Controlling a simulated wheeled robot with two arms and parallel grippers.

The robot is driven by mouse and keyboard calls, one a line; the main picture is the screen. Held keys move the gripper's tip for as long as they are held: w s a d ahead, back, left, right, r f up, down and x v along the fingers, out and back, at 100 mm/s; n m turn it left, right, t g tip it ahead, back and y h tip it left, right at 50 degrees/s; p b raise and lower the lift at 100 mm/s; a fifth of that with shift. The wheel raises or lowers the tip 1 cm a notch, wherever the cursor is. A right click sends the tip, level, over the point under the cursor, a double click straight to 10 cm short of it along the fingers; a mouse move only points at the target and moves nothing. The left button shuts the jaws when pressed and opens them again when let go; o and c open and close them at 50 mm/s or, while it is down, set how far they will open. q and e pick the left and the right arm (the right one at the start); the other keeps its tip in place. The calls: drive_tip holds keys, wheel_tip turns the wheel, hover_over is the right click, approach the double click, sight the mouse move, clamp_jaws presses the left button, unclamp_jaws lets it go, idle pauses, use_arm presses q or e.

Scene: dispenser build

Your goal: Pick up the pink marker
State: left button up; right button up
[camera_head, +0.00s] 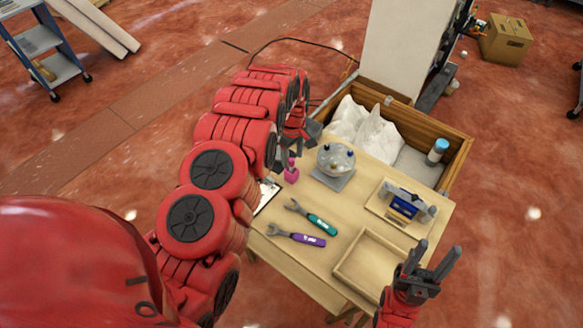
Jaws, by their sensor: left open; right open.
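The pink marker (291,172) stands on the wooden table at its left side, close to the grey dome-shaped device. My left gripper (306,133) is just above and behind the marker in the picture, apart from it. Its dark fingers are small and partly hidden by the red arm; it is open, and I see nothing held in it. My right gripper (439,247) is open and empty, with its two fingers spread, at the table's right front corner.
The table (290,266) also holds a dome device (335,158), a teal-handled wrench (321,224), a purple-handled wrench (308,240), an empty wooden tray (343,273) and a blue-and-grey device (403,205). A wooden crate (458,160) with white bags stands behind.

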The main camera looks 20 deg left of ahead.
sight(291, 160)
use_arm(q)
wheel_tip(291, 160, down, 3)
drive_tip(key=shift+s+a+p, duration=0.1)
drive_tip(key=shift+p, duration=0.55)
drive_tip(key=shift+f, duration=0.55)
clamp_jaws()
